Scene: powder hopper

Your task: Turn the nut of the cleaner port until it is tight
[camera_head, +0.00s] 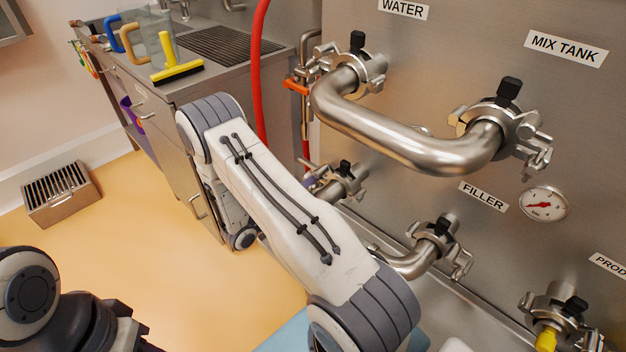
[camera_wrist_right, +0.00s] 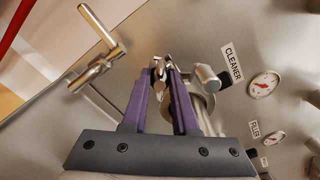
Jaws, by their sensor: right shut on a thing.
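The cleaner port (camera_head: 347,182) is a metal clamped fitting on the steel panel, partly behind my right arm in the head view. Its label CLEANER (camera_wrist_right: 231,64) shows in the wrist view, beside the clamp. My right gripper (camera_wrist_right: 164,76) has its purple fingers shut on the small metal nut (camera_wrist_right: 158,66) of this clamp. The fingertips hide part of the nut. In the head view only a bit of the right gripper's purple fingers (camera_head: 317,180) shows at the port's left. The left gripper's fingers are not in view.
A bent pipe (camera_head: 400,137) joins the WATER and MIX TANK ports above. The filler port (camera_head: 436,236) with a pipe sits lower right. A red hose (camera_head: 258,75) hangs left of the panel. A steel counter (camera_head: 190,92) holds a yellow squeegee (camera_head: 177,72). A T-handled fitting (camera_wrist_right: 105,52) stands near the gripper.

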